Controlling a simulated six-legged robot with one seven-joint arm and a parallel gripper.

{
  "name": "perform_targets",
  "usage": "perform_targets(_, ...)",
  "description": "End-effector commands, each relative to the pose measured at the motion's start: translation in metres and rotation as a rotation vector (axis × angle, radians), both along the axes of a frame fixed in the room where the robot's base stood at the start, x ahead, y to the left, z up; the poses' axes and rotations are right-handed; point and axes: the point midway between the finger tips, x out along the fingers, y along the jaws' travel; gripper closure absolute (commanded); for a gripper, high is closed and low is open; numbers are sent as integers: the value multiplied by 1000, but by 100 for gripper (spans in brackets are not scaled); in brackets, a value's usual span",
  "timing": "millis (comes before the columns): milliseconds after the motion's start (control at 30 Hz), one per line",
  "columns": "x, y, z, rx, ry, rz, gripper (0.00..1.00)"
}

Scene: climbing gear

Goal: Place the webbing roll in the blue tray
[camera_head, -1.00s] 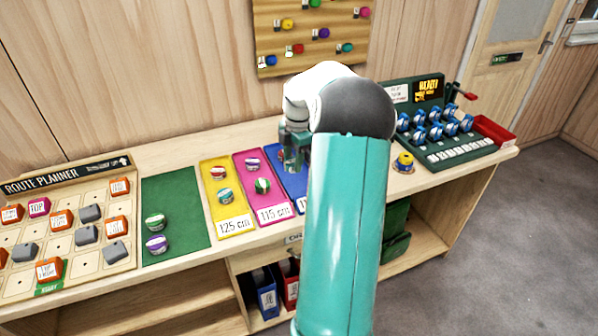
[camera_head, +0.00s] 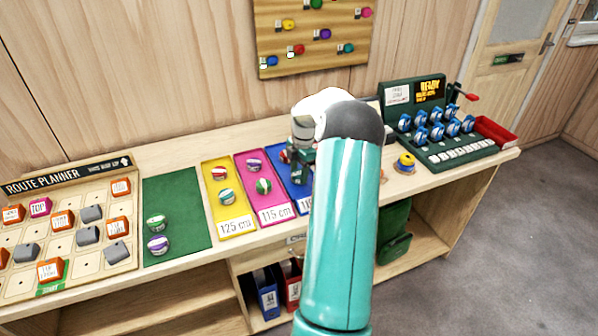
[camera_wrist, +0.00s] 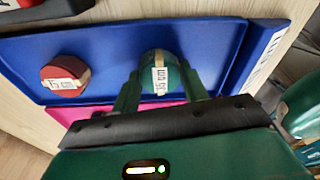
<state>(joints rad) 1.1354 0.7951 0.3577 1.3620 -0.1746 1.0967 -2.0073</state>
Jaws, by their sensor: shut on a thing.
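The blue tray (camera_head: 296,195) lies on the bench right of the magenta tray, partly hidden by my arm. It fills much of the wrist view (camera_wrist: 105,45). My gripper (camera_wrist: 160,84) is shut on a webbing roll (camera_wrist: 153,58), green and pale with a white label. The fingers stand either side of the roll, over the blue tray. I cannot tell whether the roll touches the tray floor. A red roll (camera_wrist: 64,78) with a label sits in the same tray, left of the held roll in the wrist view.
The yellow tray (camera_head: 235,228) and the magenta tray (camera_head: 268,215) each hold two rolls. Two more rolls lie on the green mat (camera_head: 180,200). A yellow and blue roll (camera_head: 405,163) stands right of my arm, near the green machine (camera_head: 440,135).

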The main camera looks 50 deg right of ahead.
Motion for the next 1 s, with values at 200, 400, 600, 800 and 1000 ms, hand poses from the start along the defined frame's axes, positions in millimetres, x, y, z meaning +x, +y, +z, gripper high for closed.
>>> perform_targets(200,0,0,-3,0,1,0,37)
perform_targets(400,0,0,-3,0,1,0,35)
perform_targets(600,0,0,3,0,0,0,35)
perform_targets(800,-1,-4,35,-4,-2,1,35)
perform_targets(1000,-2,-10,79,-2,-2,0,35)
